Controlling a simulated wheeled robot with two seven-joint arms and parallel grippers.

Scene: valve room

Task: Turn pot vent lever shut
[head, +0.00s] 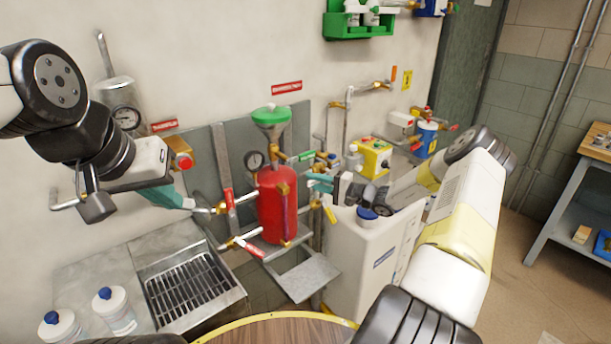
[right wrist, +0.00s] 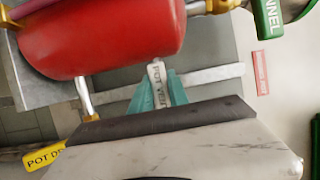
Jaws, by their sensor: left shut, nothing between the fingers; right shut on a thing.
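The red pot (head: 278,205) stands upright against the wall with a green funnel (head: 271,118) above it. It also shows at the top of the right wrist view (right wrist: 105,35). My right gripper (head: 318,183) is at the pot's right side. In the right wrist view its teal fingers (right wrist: 158,85) are shut on the pot vent lever (right wrist: 156,72), whose white label shows between the tips. The lever's grip is mostly hidden in the head view. My left gripper (head: 189,204) is shut and empty, left of the pot, near a red-handled lever (head: 228,199).
A yellow pot lever (right wrist: 45,157) and a green funnel lever (right wrist: 270,20) flank the right gripper. Another red lever (head: 248,247) is low on the pot's left. A white tank (head: 370,260) stands right; a grated sink (head: 195,288) and bottles (head: 113,310) are at lower left.

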